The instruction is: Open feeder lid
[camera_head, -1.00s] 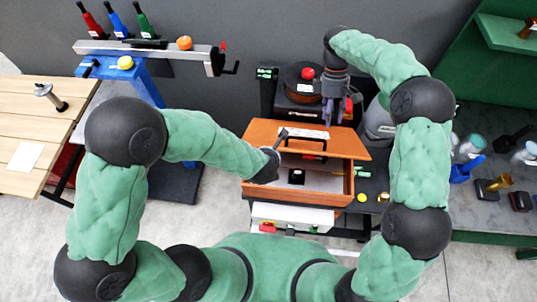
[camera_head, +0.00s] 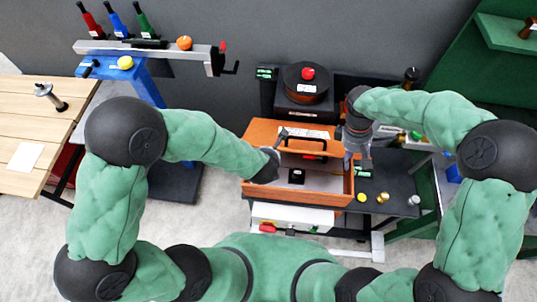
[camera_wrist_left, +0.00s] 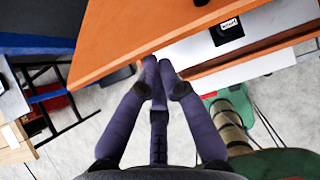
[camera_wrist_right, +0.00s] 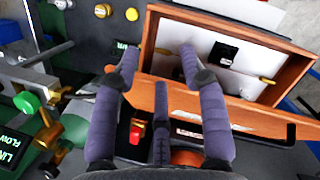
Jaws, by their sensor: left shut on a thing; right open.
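The feeder is an orange box (camera_head: 325,197) with a pale inside and a black labelled block (camera_head: 297,176) in it. Its orange lid (camera_head: 262,128) is raised and tilted at the back, with a black handle (camera_head: 308,143) and a white label. The left wrist view shows the lid (camera_wrist_left: 130,45) close up. My left gripper (camera_wrist_left: 158,68) is shut at the lid's edge; the exact contact is partly hidden. My right gripper (camera_wrist_right: 157,62) is open and empty, above the box's right end, with the box wall (camera_wrist_right: 150,40) just beyond its fingertips.
A dark round unit with a red knob (camera_head: 308,73) stands behind the feeder. A yellow knob (camera_head: 361,198) and brass parts sit right of the box. A blue stand (camera_head: 140,80) and wooden table (camera_head: 25,120) are at left.

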